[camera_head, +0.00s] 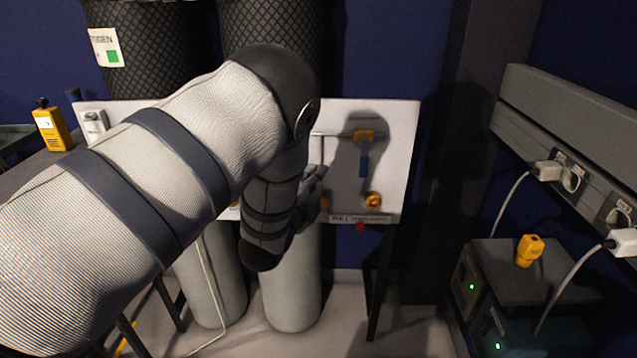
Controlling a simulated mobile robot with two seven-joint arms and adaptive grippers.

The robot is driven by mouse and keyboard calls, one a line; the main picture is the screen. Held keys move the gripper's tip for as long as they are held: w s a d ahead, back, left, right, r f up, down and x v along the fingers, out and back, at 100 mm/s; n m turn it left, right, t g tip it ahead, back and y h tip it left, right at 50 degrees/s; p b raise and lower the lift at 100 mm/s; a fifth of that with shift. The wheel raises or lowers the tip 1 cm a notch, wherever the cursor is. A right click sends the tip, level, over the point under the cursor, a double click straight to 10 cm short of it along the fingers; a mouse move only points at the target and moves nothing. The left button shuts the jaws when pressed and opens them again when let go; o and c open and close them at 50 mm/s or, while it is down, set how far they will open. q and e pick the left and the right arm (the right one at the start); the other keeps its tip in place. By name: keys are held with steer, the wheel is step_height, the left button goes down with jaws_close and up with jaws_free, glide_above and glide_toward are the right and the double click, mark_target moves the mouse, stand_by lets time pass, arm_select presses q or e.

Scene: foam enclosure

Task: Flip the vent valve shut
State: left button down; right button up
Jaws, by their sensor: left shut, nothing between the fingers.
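A valve with a brass-yellow body (363,135) and a blue lever handle (364,166) is mounted on the white panel (398,125). The blue lever hangs straight down from the body. I cannot read a label that names it as the vent valve. My left arm comes in from the left and covers much of the panel. My left gripper (318,187) is shut and empty, just left of the blue lever and apart from it in the picture. Its fingertips are small and partly hidden by my wrist. My right gripper is not in view.
A round yellow fitting (373,200) sits below the lever, above a label strip (361,219). Grey cylinders (290,290) stand beneath the panel. A dark post (437,150) rises at its right. Equipment boxes (530,280) with cables stand lower right.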

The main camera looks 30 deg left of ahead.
arm_select(q)
steer(key=shift+s+a, duration=0.55)
steer(key=shift+a, duration=0.25)
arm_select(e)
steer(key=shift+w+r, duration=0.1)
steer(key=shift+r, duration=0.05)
arm_select(q)
steer(key=shift+s+a+f+m+p, duration=0.1)
steer(key=shift+s+a+m+p, duration=0.25)
steer(key=shift+a+m, duration=0.2)
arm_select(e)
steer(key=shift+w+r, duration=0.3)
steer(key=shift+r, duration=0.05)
